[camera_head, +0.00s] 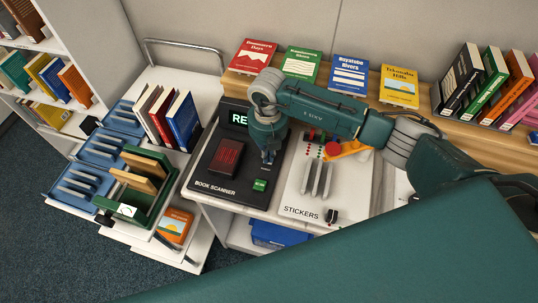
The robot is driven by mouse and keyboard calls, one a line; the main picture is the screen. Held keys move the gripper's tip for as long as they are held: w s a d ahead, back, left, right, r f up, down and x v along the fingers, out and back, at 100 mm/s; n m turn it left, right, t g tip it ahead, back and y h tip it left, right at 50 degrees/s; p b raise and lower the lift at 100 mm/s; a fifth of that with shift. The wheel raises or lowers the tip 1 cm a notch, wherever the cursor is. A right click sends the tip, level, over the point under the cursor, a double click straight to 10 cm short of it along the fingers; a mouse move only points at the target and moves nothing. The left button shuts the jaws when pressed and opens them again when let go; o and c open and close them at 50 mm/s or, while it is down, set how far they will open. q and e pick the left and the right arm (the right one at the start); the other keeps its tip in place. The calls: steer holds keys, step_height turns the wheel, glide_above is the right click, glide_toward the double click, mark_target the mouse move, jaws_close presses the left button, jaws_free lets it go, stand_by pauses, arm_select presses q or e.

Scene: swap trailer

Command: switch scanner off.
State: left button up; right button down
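The black book scanner (207,173) lies on the white counter, with the label BOOK SCANNER along its front edge. It has a dark panel with red lines (226,156) and a lit display (238,118) at the back; only the green letters "RE" show, the rest hidden by my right arm. A small green button (260,185) sits at its front right corner. My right gripper (268,157) points down over the scanner's right side, just behind the green button. Its fingertips look close together, with nothing between them. Whether it touches the scanner is unclear. My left gripper is not in view.
A white STICKERS board (297,197) with grey holders, red and green dots and an orange piece (347,149) lies right of the scanner. Books line the wooden shelf (425,110) behind. A cart (152,80) with blue trays and a green crate (161,209) stands left.

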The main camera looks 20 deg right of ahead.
steer(key=shift+f, duration=0.15)
steer(key=shift+s, duration=0.1)
step_height(320, 180, up, 2)
steer(key=shift+p, duration=0.75)
steer(key=shift+r+p, duration=1.7)
steer(key=shift+r, duration=0.85)
